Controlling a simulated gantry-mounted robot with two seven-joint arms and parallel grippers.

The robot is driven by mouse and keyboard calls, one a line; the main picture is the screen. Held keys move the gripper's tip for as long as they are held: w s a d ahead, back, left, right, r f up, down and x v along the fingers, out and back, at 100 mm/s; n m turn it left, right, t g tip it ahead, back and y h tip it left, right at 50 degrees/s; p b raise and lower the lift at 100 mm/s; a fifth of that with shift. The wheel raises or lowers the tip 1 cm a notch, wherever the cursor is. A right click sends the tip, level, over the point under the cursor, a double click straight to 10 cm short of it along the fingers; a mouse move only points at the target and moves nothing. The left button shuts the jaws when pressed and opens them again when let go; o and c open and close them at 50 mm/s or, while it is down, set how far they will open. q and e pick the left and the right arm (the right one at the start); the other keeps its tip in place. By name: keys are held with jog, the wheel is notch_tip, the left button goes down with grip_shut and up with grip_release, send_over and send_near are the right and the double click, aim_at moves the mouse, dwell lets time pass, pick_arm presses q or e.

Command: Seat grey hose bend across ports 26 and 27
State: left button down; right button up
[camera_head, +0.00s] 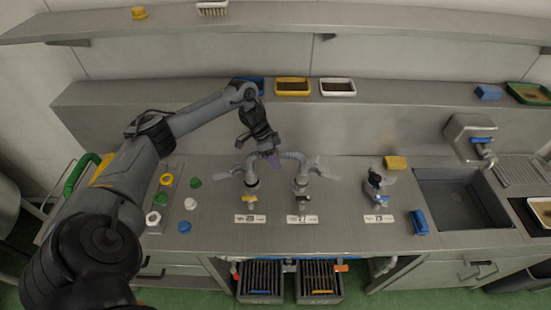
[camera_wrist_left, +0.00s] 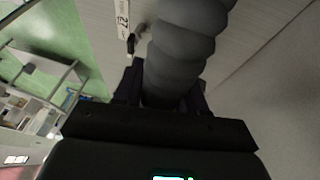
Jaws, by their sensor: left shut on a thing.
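The grey hose bend (camera_head: 293,155) is an arch standing over two ports on the steel counter. My left gripper (camera_head: 268,150) is shut on it near the top of the arch. In the left wrist view the ribbed dark grey hose (camera_wrist_left: 182,45) runs up from between the jaws. The left end of the bend comes down at port 26 (camera_head: 251,190), and the right end at port 27 (camera_head: 301,188). I cannot tell whether either end is fully on its port. The label of port 27 (camera_wrist_left: 123,16) also shows in the left wrist view. My right gripper is not in view.
A third port with a blue part (camera_head: 375,182) stands to the right, with a yellow block (camera_head: 395,162) behind it. A sink (camera_head: 460,198) is farther right. Coloured caps (camera_head: 190,203) lie left of the ports. Trays (camera_head: 292,87) stand on the ledge behind.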

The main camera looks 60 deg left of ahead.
pick_arm(q)
jog(key=shift+r+p, duration=0.1)
jog(key=shift+p, duration=0.25)
dwell(0.3)
jog(key=shift+f+p, duration=0.45)
dwell(1.1)
grip_release()
jog(key=shift+f, duration=0.1)
dwell(0.4)
jog(key=shift+r, duration=0.2)
notch_tip(320, 180, up, 9)
jog(key=p, duration=0.9)
jog(key=shift+f, duration=0.1)
